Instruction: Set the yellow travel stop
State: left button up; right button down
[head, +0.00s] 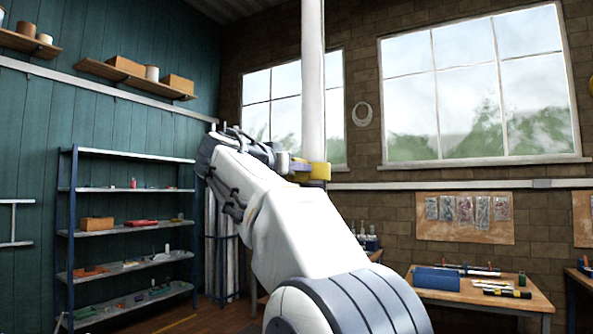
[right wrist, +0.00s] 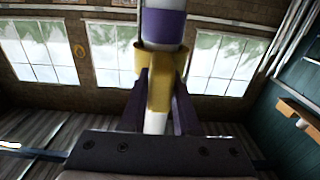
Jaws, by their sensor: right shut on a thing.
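The yellow travel stop (head: 318,172) sits on the white mast (head: 313,80) in the middle of the head view. In the right wrist view the yellow stop (right wrist: 160,92) looks like a collar around the mast with a tab towards me. A purple band (right wrist: 163,27) is on the mast beside the collar. My right gripper (head: 288,164) reaches the stop from the left; in the wrist view its dark fingers (right wrist: 160,100) are shut on the yellow tab. The gripped faces are hidden. My left gripper is not in view.
A metal shelf rack (head: 128,190) with small items stands at the left wall. Wall shelves (head: 135,75) hang at upper left. Windows fill the back wall. The space around the mast looks clear.

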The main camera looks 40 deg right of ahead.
jog(key=c, duration=0.6)
grip_release()
jog(key=shift+f, duration=0.25)
jog(key=shift+c, duration=0.2)
jog(key=shift+a, duration=0.15)
jog(key=shift+s+a, duration=0.1)
jog(key=shift+a, duration=0.25)
jog(key=b+v, duration=0.3)
jog(key=v, duration=0.6)
jog(key=shift+a, duration=0.2)
jog(key=shift+s, duration=0.1)
